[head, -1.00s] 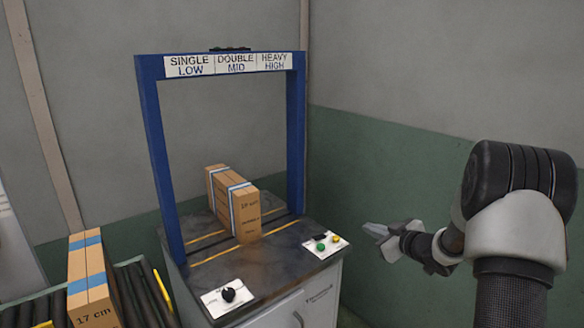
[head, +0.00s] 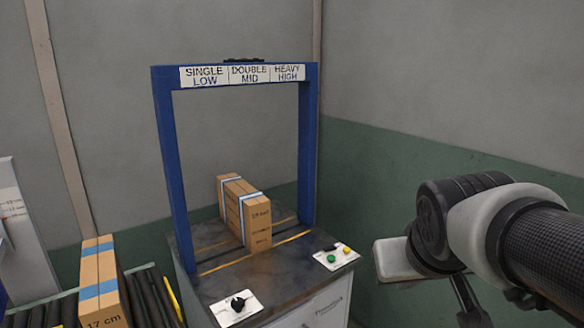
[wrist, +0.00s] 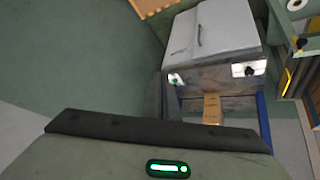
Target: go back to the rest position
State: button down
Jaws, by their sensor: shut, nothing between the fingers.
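My gripper (wrist: 154,84) shows in the wrist view as dark shut fingers with nothing held, in front of the bench cabinet and apart from it. In the head view my arm is folded at the right, and I cannot clearly make out the fingertips there. The strapped brown cartons (head: 244,214) stand upright on the dark bench top (head: 224,285), under the blue frame (head: 172,165). The cartons also show in the wrist view (wrist: 211,108).
A roller conveyor (head: 150,298) with a blue-strapped carton (head: 98,265) is at lower left. Green-grey walls (head: 440,150) stand behind.

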jog(key=s+a+f+g+y, duration=0.2)
jog(key=s+a, duration=0.3)
jog(key=s, duration=0.4)
notch_tip(320, 180, up, 21)
jog(key=p, duration=2.1)
jog(key=shift+w+d, duration=0.25)
jog(key=shift+d, duration=0.1)
